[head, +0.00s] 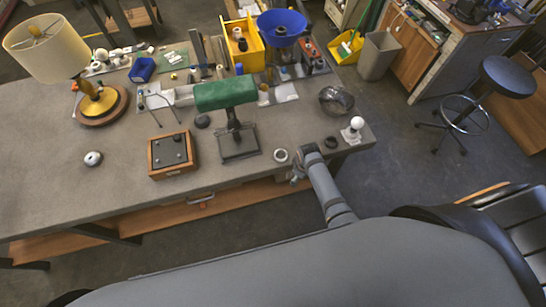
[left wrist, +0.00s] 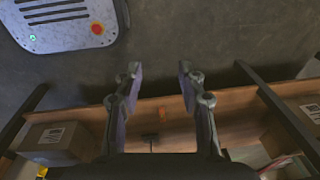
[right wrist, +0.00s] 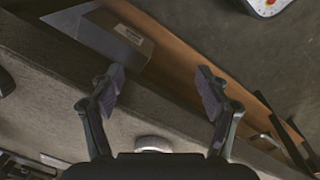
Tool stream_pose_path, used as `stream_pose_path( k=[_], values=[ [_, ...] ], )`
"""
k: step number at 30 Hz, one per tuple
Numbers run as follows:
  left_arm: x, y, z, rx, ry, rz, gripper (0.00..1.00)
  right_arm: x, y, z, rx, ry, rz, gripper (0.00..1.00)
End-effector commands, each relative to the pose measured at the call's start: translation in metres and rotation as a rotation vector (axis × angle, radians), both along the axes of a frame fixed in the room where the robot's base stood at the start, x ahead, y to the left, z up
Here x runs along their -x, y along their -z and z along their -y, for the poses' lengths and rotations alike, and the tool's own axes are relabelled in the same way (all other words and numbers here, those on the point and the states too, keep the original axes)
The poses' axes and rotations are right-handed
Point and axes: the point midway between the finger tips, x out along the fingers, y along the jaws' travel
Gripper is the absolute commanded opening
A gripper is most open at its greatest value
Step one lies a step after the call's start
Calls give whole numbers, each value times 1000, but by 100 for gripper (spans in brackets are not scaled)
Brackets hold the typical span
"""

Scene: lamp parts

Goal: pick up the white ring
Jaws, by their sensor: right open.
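The white ring (head: 281,155) lies flat near the front edge of the grey workbench (head: 230,175) in the head view, right of the green-shaded lamp. In the right wrist view a pale ring (right wrist: 153,143) shows at the bottom, partly hidden by my gripper's base. My right gripper (head: 299,174) is just right of the ring and nearer the bench edge; its open, empty fingers show in the right wrist view (right wrist: 160,88). My left gripper (left wrist: 160,80) is open and empty, out of the head view, with floor and a wooden shelf below it.
The green-shaded lamp (head: 228,98) stands left of the ring. A small dark ring (head: 331,142) and a white bulb (head: 356,123) are to its right. A black-topped wooden box (head: 172,154) and a round white part (head: 93,158) lie left. The front-left bench is mostly clear.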

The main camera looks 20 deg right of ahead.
Motion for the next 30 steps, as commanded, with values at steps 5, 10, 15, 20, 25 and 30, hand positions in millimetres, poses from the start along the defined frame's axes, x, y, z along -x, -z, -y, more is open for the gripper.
stream_pose_path(
  k=[5, 10, 15, 20, 25, 30],
  values=[
    [0, -19, 2, 2, -1, 0, 40, -48, -70, -26, 0, -212, -36, 76],
    [-3, -30, 20, 25, -7, 5, 40, -87, -126, -56, -3, -470, -87, 76],
    [-12, -34, 21, 25, -7, 19, 40, -101, -152, -70, -6, -604, -116, 76],
    [-12, -33, 14, 17, -5, 18, 40, -101, -143, -70, -5, -611, -120, 76],
    [-5, -33, 12, 15, -4, 8, 40, -101, -113, -69, -4, -611, -120, 76],
    [-3, -33, 12, 15, -4, 5, 40, -101, -98, -69, -5, -608, -117, 76]
  ],
)
